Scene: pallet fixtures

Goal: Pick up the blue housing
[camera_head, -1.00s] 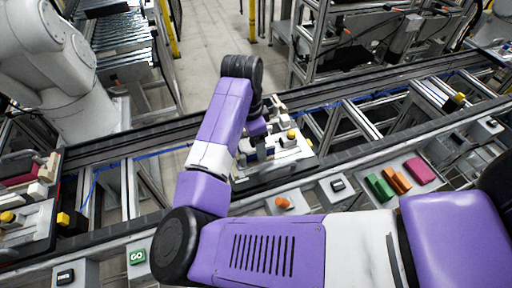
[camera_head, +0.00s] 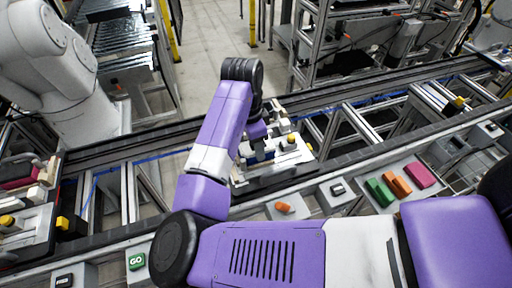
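My purple and white arm reaches over the conveyor to a pallet fixture (camera_head: 296,157) near the middle of the view. A small blue part, likely the blue housing (camera_head: 269,152), shows only in part on this pallet, beside and behind the arm's end. My gripper (camera_head: 255,158) is down at the pallet, close to the blue part. The wrist and forearm hide most of it, so its fingers and any hold on the blue part cannot be made out.
Green (camera_head: 380,191), orange (camera_head: 398,186) and magenta (camera_head: 420,175) blocks lie on a panel at the right. Another pallet (camera_head: 20,215) with a magenta part stands at the left. A white robot arm (camera_head: 65,75) stands at the upper left. A green GO button (camera_head: 137,261) is at the front rail.

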